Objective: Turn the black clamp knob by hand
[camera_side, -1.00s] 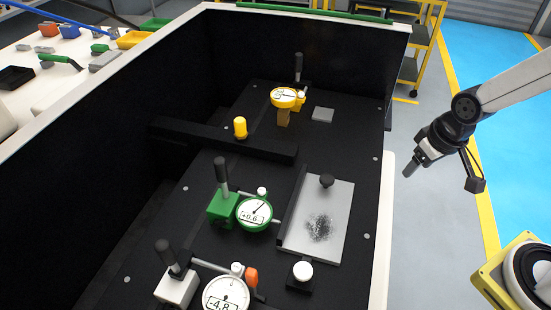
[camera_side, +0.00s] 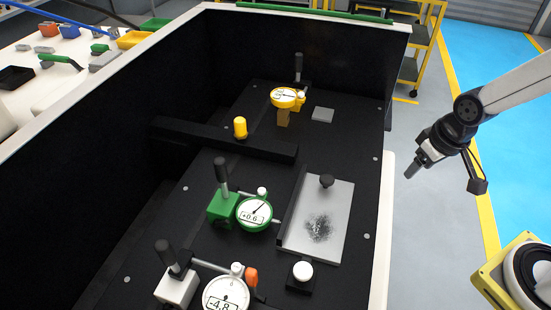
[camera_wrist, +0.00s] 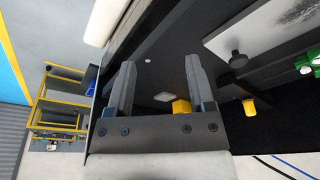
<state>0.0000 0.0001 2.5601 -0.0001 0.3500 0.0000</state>
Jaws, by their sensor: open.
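The black clamp knob (camera_side: 326,181) stands upright at the far end of a grey metal plate (camera_side: 338,222) with a dark speckled patch. In the wrist view the knob (camera_wrist: 238,60) shows to the right of my fingers, beside the plate's edge (camera_wrist: 255,38). My gripper (camera_side: 412,171) is off to the right of the black bench, beyond its white edge and well apart from the knob. In the wrist view my gripper (camera_wrist: 158,72) has its two fingers spread with nothing between them.
A green dial gauge (camera_side: 254,212), a white dial gauge (camera_side: 226,295) and a yellow dial gauge (camera_side: 286,97) stand on the bench. A white knob (camera_side: 302,271) on a black block sits near the plate. A black bar (camera_side: 225,140) crosses behind.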

